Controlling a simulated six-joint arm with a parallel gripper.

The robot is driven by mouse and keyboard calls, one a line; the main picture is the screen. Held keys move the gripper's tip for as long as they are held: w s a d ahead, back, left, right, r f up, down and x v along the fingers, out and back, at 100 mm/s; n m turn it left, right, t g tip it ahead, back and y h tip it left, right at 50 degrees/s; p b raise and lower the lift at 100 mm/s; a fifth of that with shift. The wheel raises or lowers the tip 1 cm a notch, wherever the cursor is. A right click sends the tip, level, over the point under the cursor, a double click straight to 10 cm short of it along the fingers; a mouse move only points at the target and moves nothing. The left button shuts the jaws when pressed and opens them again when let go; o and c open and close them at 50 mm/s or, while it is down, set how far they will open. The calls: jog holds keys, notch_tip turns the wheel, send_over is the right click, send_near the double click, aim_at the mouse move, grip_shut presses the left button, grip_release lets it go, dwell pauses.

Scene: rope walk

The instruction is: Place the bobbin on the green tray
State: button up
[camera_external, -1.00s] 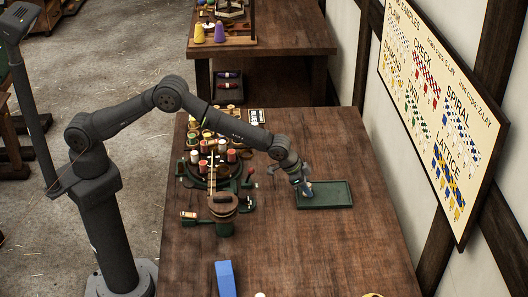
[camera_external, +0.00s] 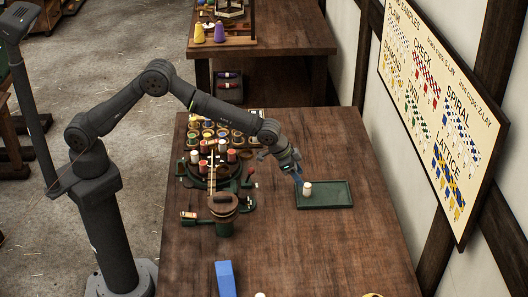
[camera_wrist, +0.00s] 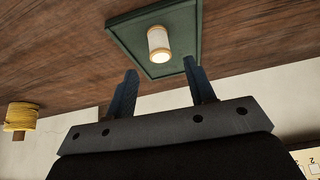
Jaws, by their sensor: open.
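The green tray (camera_external: 335,195) lies flat on the right part of the wooden table. A white bobbin (camera_external: 307,189) stands upright on the tray, near its left end. In the wrist view the bobbin (camera_wrist: 159,44) is on the tray (camera_wrist: 126,34), clear of the tray's rim. My gripper (camera_external: 297,181) is just to the left of the bobbin, tilted down. In the wrist view my gripper's blue fingers (camera_wrist: 160,88) are apart with nothing between them, and the bobbin is beyond their tips.
A green braiding stand (camera_external: 222,228) with several coloured bobbins is left of the tray. A blue block (camera_external: 224,278) lies near the front. A yellow spool (camera_wrist: 20,117) shows at the left in the wrist view. The table right of the tray is clear.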

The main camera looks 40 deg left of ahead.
aim_at(306, 185)
jog(key=shift+v, duration=2.4)
jog(key=x, duration=1.2)
jog(key=shift+f, duration=0.15)
jog(key=shift+a+r, duration=0.1)
jog(key=shift+r, duration=0.1)
